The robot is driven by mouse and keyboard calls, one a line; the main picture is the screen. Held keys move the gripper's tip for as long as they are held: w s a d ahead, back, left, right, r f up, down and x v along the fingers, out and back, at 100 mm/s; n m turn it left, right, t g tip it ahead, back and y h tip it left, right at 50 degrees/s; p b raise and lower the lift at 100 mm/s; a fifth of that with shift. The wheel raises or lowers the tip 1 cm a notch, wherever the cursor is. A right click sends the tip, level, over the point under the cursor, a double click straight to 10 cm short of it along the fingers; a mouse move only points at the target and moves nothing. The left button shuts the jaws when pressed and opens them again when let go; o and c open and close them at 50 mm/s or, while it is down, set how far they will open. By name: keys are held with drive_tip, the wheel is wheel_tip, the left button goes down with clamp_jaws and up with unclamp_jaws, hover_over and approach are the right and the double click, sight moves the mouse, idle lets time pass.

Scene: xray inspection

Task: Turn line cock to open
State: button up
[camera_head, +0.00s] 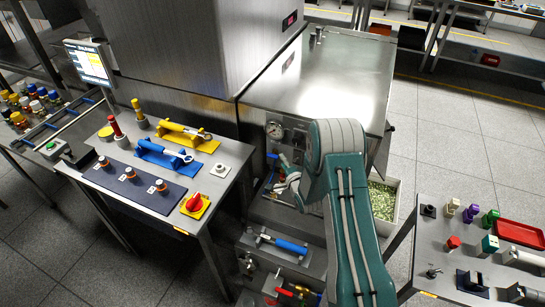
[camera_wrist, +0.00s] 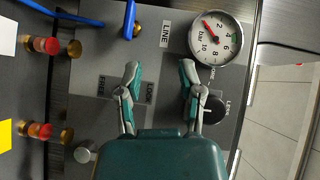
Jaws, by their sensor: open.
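The line cock appears to be the blue lever (camera_wrist: 129,18) on a brass fitting, beside the LINE label (camera_wrist: 165,34) at the top of the grey panel in the wrist view. The lever runs up out of the frame, so its full length is hidden. My gripper (camera_wrist: 160,72) is open and empty in front of the panel. Its fingertips are below the lever and label in that picture, apart from the lever. In the head view my gripper (camera_head: 283,183) is at the panel beside the steel cabinet, partly hidden by my arm.
A pressure gauge (camera_wrist: 216,38) is right of the LINE label, its needle at the low end. A black knob (camera_wrist: 208,108) by a LEAK label is close to my right finger. FREE and LOCK labels are between and beside the fingers. Red-and-brass fittings (camera_wrist: 42,45) are at left.

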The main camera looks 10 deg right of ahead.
drive_tip(key=m+t, duration=0.1)
drive_tip(key=m, duration=0.1)
approach(272, 155)
drive_tip(key=w, duration=0.3)
drive_tip(key=w+a, duration=0.1)
drive_tip(key=w, duration=0.6)
drive_tip(key=shift+a+f, duration=0.3)
drive_tip(key=shift+f, duration=0.1)
clamp_jaws()
